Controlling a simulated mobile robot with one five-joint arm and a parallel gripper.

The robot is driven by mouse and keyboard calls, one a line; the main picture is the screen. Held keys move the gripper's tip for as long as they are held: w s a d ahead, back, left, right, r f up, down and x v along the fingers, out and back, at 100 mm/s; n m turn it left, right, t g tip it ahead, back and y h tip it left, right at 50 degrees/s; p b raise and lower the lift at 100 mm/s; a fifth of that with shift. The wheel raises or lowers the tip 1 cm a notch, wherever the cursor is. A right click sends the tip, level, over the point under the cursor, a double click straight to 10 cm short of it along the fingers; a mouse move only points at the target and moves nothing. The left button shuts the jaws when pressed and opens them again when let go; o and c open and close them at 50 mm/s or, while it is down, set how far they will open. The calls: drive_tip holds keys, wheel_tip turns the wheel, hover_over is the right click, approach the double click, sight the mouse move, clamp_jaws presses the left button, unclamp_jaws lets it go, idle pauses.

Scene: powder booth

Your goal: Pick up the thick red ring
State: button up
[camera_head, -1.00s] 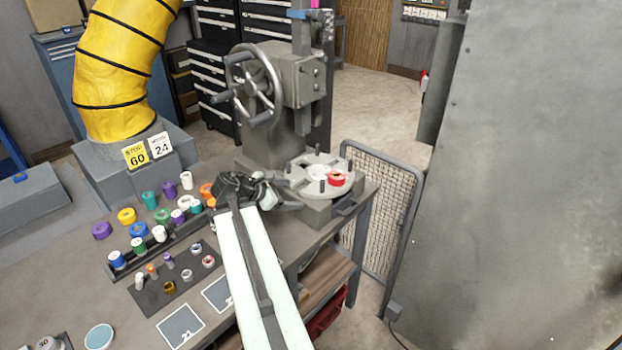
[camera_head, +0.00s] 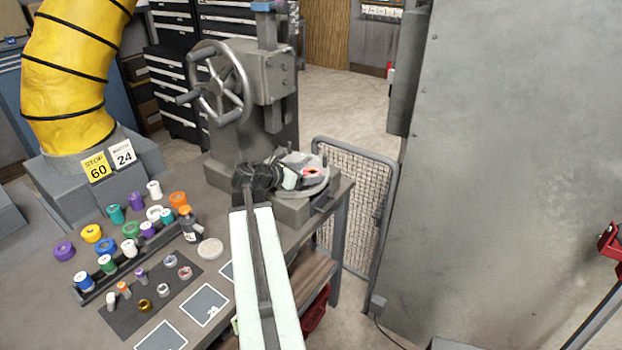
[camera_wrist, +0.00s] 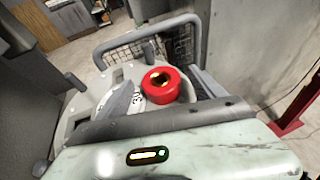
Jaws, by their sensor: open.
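The thick red ring (camera_head: 313,171) sits on the round grey turntable (camera_head: 316,187) of the machine at the end of the bench. In the head view my gripper partly covers it. In the wrist view the red ring (camera_wrist: 168,93) shows clearly, with a dark centre hole, above the edge of my gripper's body. My gripper (camera_head: 299,175) is open and empty, over the turntable and close to the ring. One grey finger shows just left of the ring in the wrist view; the other is hard to make out. I cannot tell whether a finger touches the ring.
Short upright pegs stand around the turntable. The machine column and handwheel (camera_head: 222,85) rise behind it. Several coloured spools and rings (camera_head: 131,229) cover the bench at left. A mesh guard (camera_head: 350,205) and a large grey panel (camera_head: 500,180) stand at right.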

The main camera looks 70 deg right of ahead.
drive_tip(key=shift+s+d+f, duration=0.25)
drive_tip(key=shift+d, duration=0.2)
drive_tip(key=shift+a, duration=0.1)
